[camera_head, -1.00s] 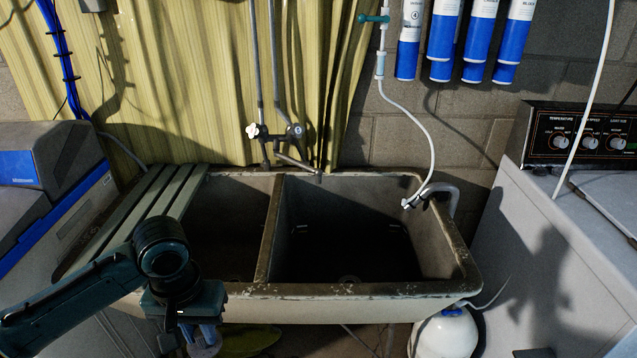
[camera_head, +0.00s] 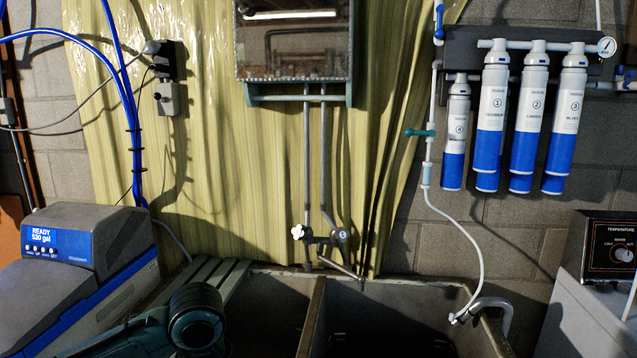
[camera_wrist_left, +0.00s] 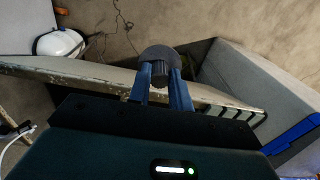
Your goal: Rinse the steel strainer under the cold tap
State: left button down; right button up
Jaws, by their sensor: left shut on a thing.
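My left gripper (camera_wrist_left: 164,88) is shut on a round grey thing with a dark stub (camera_wrist_left: 160,72), which looks like the steel strainer. In the left wrist view it is in front of the sink's pale outer edge. The wall tap (camera_head: 322,240) has a white handle (camera_head: 297,232) on the left and a dark handle (camera_head: 342,235) on the right. I cannot tell which is cold. Its spout (camera_head: 345,271) points down right over the sink. My right gripper is out of view.
The two-basin sink (camera_head: 313,318) is cut off at the bottom; its divider lies below the tap. A slatted board (camera_head: 215,280) covers its left end. A white hose (camera_head: 470,245) hangs at its right. Blue-white filters (camera_head: 530,130) are above right. A softener (camera_head: 85,240) stands left.

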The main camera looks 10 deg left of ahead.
aim_at(340, 234)
jog(key=i+z, duration=0.35)
jog(key=i+j+z, duration=0.1)
jog(key=z, duration=0.25)
jog(key=i+j+z, duration=0.15)
jog(key=i+z, duration=0.2)
jog(key=k, duration=0.05)
